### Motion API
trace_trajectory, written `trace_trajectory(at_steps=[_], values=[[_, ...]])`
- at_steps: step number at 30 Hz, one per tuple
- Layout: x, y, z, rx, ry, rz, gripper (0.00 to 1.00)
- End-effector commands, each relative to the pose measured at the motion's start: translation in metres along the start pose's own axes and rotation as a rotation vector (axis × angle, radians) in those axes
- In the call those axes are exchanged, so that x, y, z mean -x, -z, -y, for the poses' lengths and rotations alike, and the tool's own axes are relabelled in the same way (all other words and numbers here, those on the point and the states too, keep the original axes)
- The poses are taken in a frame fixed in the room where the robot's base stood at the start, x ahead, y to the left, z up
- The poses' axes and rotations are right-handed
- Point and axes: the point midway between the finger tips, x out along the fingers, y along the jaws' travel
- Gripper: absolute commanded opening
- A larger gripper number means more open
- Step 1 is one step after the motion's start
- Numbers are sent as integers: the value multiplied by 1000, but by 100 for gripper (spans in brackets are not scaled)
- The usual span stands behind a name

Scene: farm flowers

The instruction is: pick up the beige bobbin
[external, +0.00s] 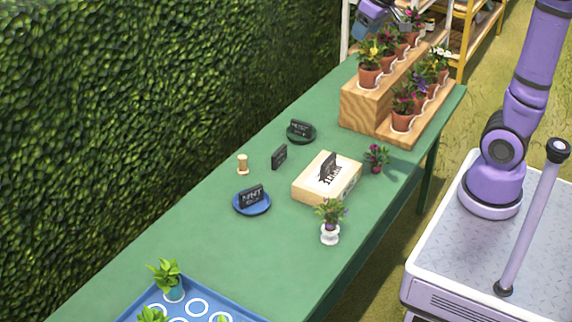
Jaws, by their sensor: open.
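The beige bobbin (242,164) stands upright on the green table, towards the hedge side. It is a small pale spool with wider ends. It stands apart from the things around it. My arm rises from its base on the right and leaves the picture at the top.
On the green table (200,235), a blue saucer (265,208) and a dark green saucer (290,137) hold black signs. A small black sign (279,157) stands right of the bobbin. A wooden box (312,196), potted flowers, wooden risers (365,118) and a blue tray (125,315) are around.

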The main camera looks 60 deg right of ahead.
Motion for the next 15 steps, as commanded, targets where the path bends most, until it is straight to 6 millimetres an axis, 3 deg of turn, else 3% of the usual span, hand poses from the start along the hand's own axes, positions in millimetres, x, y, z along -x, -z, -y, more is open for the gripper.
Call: trace_trajectory(at_steps=[6, 15], values=[[-52, 63, 14, -37, -10, 39, 61], [-141, 132, 33, -91, -26, 85, 61]])
